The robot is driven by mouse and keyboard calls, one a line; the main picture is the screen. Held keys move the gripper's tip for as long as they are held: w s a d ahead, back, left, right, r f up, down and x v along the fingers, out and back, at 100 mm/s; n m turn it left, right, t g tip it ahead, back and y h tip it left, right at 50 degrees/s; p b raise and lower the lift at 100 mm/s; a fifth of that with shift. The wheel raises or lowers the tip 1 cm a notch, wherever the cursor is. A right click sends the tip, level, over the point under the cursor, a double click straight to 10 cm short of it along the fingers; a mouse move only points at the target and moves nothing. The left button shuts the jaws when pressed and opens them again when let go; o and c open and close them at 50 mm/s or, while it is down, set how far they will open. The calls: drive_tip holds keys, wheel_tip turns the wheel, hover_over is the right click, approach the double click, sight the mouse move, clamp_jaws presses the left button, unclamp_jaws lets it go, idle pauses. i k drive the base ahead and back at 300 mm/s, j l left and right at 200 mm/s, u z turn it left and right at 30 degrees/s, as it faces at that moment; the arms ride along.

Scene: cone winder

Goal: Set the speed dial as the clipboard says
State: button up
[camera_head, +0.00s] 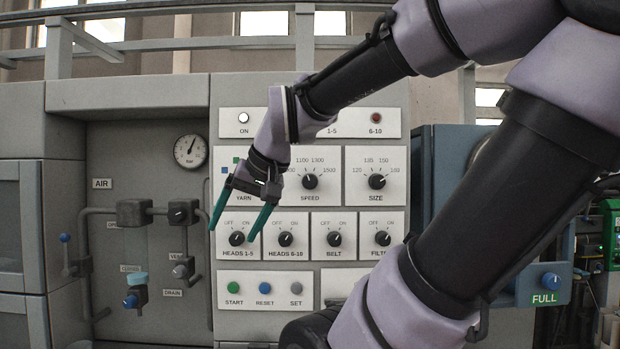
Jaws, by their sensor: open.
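The speed dial (309,181) is a black knob on a white plate labelled SPEED, in the upper middle of the control panel. Printed numbers 1100, 1300 and 1500 show around it, and the number at its left is partly hidden. I cannot make out its pointer clearly. My gripper (238,228) is open and empty, with two green fingers pointing down. It is left of and below the speed dial, in front of the YARN plate and the HEADS 1-5 knob (237,239). No clipboard is visible in this view.
The size dial (377,181) is right of the speed dial. Knobs for HEADS 6-10 (286,239), BELT (334,239) and FILTER (382,239) sit below. START (233,288), RESET and SET buttons are lower. Pipes and valves stand at left; my arm covers the right.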

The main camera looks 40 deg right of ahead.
sight(309, 181)
drive_tip(key=k+l, duration=0.15)
drive_tip(key=l, duration=0.2)
drive_tip(key=k+l, duration=0.2)
drive_tip(key=l, duration=0.2)
drive_tip(key=k+l, duration=0.15)
drive_tip(key=l, duration=0.2)
drive_tip(key=k+l, duration=0.2)
drive_tip(key=l, duration=0.2)
